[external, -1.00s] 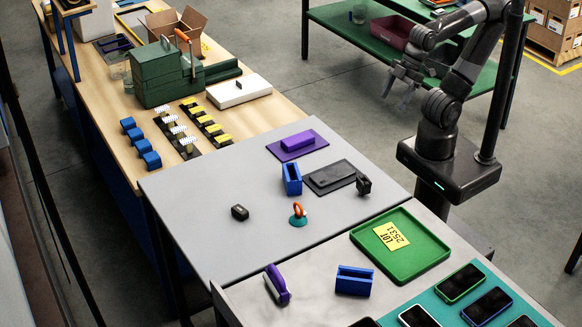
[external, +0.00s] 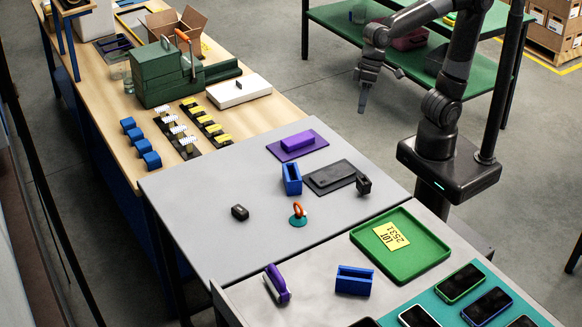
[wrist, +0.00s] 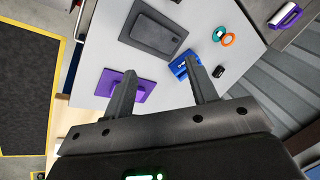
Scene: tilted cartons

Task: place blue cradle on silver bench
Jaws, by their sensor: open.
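One blue cradle (external: 291,180) stands on the grey bench (external: 215,190) in the middle of the external view. A second blue cradle (external: 354,282) stands on the lighter bench (external: 320,265) at the front, left of the green tray. My gripper (external: 363,108) is in the air behind the grey bench, beyond its back right edge, away from both cradles. In the wrist view my gripper (wrist: 161,78) is open with nothing between its fingers. A blue cradle (wrist: 178,68) shows beyond the right finger, partly covered by it.
A purple block on a purple mat (external: 296,142), a dark pad (external: 330,177), small black items and an orange-and-teal ring piece (external: 298,215) are on the grey bench. The green tray (external: 430,268) and a purple holder (external: 277,284) are on the front bench. The grey bench's left part is clear.

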